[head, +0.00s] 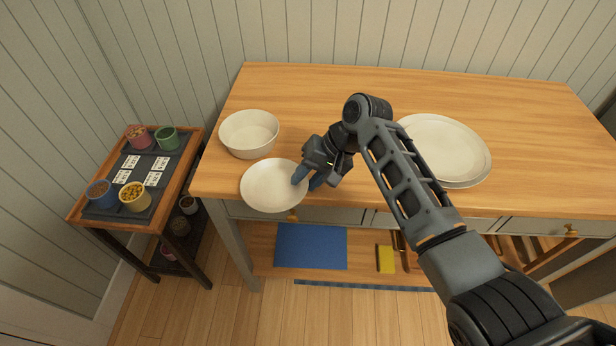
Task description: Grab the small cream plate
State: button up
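The small cream plate (268,184) is at the front left of the wooden table, its near edge appearing to reach past the table's front edge. My gripper (309,181) is at the plate's right rim, with its bluish fingers over or at that rim. The fingers look close together, but I cannot tell whether they are shut on the rim or whether the plate is lifted. A larger cream plate or stack of plates (446,146) lies on the right half of the table, partly hidden behind my arm.
A cream bowl (249,133) stands just behind the small plate. A side table (141,180) with several small colored cups is at the left. A blue mat (311,247) and a yellow item (386,259) lie below the table. The table's back middle is clear.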

jog(key=shift+d+f, duration=0.2)
jog(key=shift+d, duration=0.1)
jog(key=shift+d+r, duration=0.1)
jog(key=v, duration=0.7)
jog(key=shift+r+b, duration=0.4)
jog(key=shift+c, duration=0.3)
